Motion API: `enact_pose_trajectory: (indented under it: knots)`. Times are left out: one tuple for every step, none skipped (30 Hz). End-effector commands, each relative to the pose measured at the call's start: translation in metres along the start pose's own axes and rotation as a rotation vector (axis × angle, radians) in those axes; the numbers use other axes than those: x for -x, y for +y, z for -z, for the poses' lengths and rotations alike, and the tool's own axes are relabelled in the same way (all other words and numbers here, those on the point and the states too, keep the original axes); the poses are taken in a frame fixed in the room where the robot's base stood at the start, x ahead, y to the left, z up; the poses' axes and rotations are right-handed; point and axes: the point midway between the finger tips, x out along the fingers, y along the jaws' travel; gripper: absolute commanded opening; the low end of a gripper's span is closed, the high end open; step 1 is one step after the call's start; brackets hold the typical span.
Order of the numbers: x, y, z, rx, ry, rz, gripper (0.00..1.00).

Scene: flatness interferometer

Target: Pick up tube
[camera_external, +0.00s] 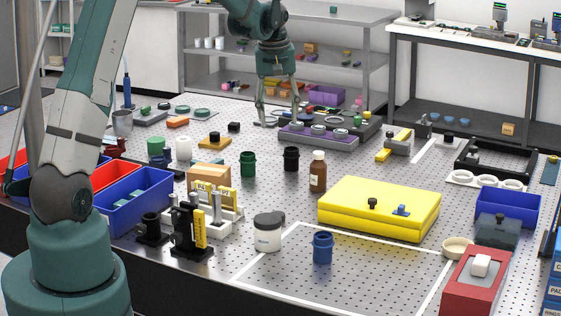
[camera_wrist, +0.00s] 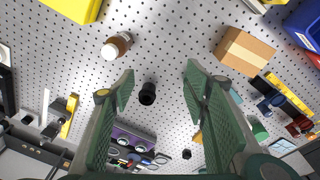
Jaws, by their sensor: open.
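My gripper (camera_external: 279,115) hangs high over the back of the table, fingers pointing down, spread apart and empty. In the wrist view my gripper (camera_wrist: 160,78) has a black tube (camera_wrist: 148,94) in the gap between its fingers, apart from both. That black tube (camera_external: 291,158) stands upright on the perforated table in the external view. A green tube (camera_external: 248,163) stands to its left, and a blue tube (camera_external: 323,247) stands near the front. Which tube is meant is not clear. The green tube cannot be made out in the wrist view, where my right finger covers part of the table.
A brown bottle (camera_external: 318,171) stands close beside the black tube. A yellow case (camera_external: 379,210) lies to the right and a cardboard box (camera_external: 207,178) to the left. A purple rack (camera_external: 318,137) is behind. Bare table surrounds the black tube.

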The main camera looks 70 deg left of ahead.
Motion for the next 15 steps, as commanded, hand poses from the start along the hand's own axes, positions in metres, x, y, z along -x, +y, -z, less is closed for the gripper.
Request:
enact_pose_trajectory:
  knots:
    - [-0.01,-0.007,0.013,0.024,-0.006,0.006,0.46]
    - [-0.016,-0.011,0.019,0.037,-0.009,0.009,0.46]
    - [-0.023,-0.017,0.027,0.055,-0.015,0.014,0.46]
    - [-0.028,-0.021,0.033,0.069,-0.019,0.018,0.46]
    - [-0.034,-0.025,0.039,0.083,-0.023,0.021,0.46]
    - [-0.041,-0.031,0.047,0.1,-0.028,0.025,0.46]
    - [-0.047,-0.035,0.053,0.113,-0.032,0.029,0.46]
    - [-0.053,-0.04,0.059,0.126,-0.036,0.032,0.46]
    - [-0.06,-0.047,0.066,0.145,-0.042,0.037,0.46]
    - [-0.066,-0.051,0.071,0.158,-0.046,0.04,0.46]
    - [-0.072,-0.056,0.076,0.17,-0.049,0.043,0.46]
    - [-0.079,-0.062,0.083,0.187,-0.054,0.047,0.46]
    - [-0.084,-0.067,0.088,0.199,-0.057,0.05,0.46]
    - [-0.089,-0.071,0.092,0.21,-0.061,0.053,0.46]
    - [-0.095,-0.076,0.097,0.224,-0.065,0.057,0.46]
